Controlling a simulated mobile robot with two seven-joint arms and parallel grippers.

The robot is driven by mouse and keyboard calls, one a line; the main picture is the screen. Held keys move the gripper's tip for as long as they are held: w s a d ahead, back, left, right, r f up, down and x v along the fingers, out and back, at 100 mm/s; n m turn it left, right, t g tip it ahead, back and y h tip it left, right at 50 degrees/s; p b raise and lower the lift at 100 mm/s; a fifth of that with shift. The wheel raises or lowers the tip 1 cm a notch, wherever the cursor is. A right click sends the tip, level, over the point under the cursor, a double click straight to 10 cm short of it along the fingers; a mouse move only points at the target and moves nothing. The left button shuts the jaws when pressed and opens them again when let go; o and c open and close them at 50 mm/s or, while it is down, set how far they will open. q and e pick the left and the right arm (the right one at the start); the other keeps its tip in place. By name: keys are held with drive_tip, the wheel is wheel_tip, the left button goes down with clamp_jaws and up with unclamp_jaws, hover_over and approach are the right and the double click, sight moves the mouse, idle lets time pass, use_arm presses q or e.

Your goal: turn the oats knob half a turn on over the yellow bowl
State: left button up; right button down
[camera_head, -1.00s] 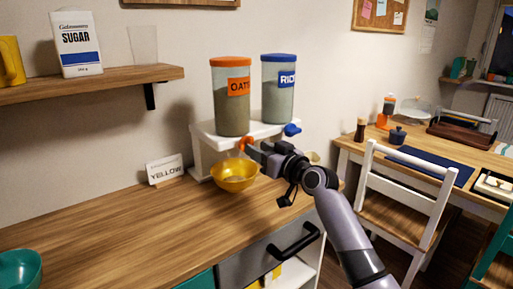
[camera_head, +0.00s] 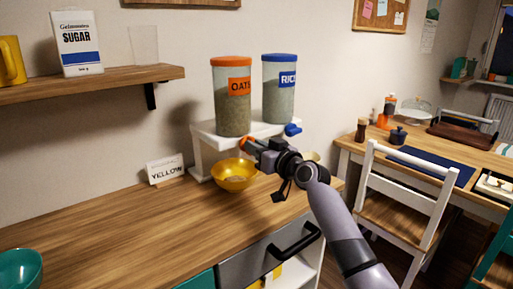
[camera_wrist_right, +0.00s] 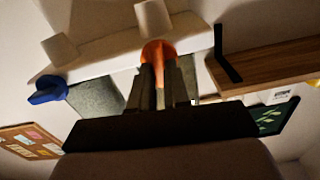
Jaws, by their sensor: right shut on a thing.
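The oats dispenser (camera_head: 232,104), with an orange lid and label, stands on a white stand. Its orange knob (camera_head: 246,143) is at the front below it, and it also shows in the right wrist view (camera_wrist_right: 158,50). My right gripper (camera_head: 252,146) is shut on the orange knob; its two fingers lie on either side of it in the wrist view. The yellow bowl (camera_head: 234,181) sits on the counter under the oats outlet, just below the gripper, with a little pale matter at its bottom. My left gripper is not in view.
The rice dispenser (camera_head: 277,92) with its blue knob (camera_head: 293,130) stands right beside the oats on the white stand (camera_head: 207,140). A YELLOW sign (camera_head: 165,169) stands left of the bowl. A teal bowl (camera_head: 20,270) is at front left. The counter between is clear.

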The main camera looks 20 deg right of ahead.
drive_tip(key=shift+d+f+m+p, duration=0.15)
drive_tip(key=shift+m+p, duration=1.3)
drive_tip(key=shift+m, duration=2.7)
drive_tip(key=shift+f+m+p, duration=0.2)
drive_tip(key=shift+m+p, duration=1.2)
drive_tip(key=shift+m, duration=2.75)
drive_tip(key=c, duration=1.1)
unclamp_jaws()
